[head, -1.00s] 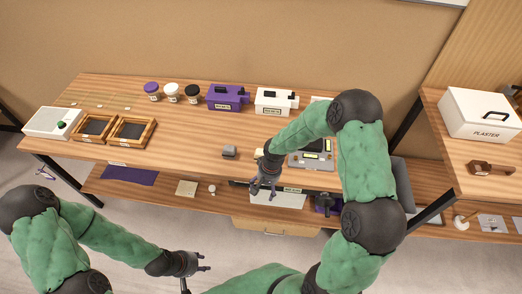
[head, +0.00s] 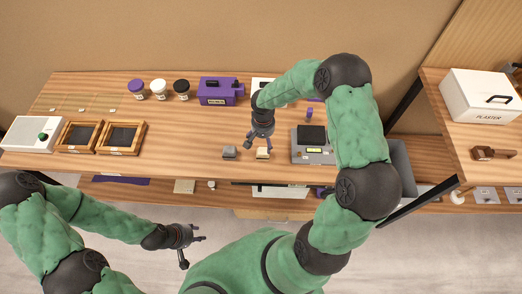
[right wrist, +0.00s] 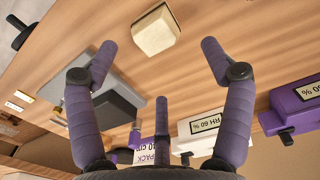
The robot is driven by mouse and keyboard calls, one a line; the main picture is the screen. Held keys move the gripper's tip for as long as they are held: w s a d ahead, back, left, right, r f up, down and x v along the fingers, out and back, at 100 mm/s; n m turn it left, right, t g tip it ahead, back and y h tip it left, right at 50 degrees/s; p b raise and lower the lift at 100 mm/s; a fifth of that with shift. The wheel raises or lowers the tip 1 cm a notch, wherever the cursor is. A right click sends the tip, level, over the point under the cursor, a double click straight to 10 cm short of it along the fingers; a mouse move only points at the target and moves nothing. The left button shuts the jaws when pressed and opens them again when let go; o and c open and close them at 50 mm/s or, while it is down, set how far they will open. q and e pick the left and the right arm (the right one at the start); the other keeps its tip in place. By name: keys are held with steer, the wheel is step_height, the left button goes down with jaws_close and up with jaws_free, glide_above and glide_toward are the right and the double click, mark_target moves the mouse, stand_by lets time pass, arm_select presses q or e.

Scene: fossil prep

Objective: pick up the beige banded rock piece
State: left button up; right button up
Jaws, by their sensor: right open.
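The beige rock piece (head: 262,153) lies on the workbench near its front edge; its banding is too small to make out. It shows as a pale block (right wrist: 155,32) in the right wrist view, beyond and between my fingertips. My right gripper (head: 259,143) is above the bench just behind the piece in the head view. In the right wrist view its fingers (right wrist: 158,48) are spread wide with nothing between them. My left gripper (head: 195,246) hangs in front of the bench, low and away from the rock, fingers apart and empty.
A grey piece (head: 229,152) sits just left of the beige one. A scale (head: 313,146) stands to the right. Purple (head: 215,98) and white (right wrist: 203,128) boxes and several jars (head: 158,92) are behind. Wooden frames (head: 120,138) lie left; bench between is clear.

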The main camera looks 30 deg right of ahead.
mark_target(263, 149)
step_height(263, 149, down, 9)
steer(key=shift+s+f+b, duration=0.1)
steer(key=shift+s+b, duration=0.05)
steer(key=shift+b, duration=0.3)
steer(key=c, duration=1.5)
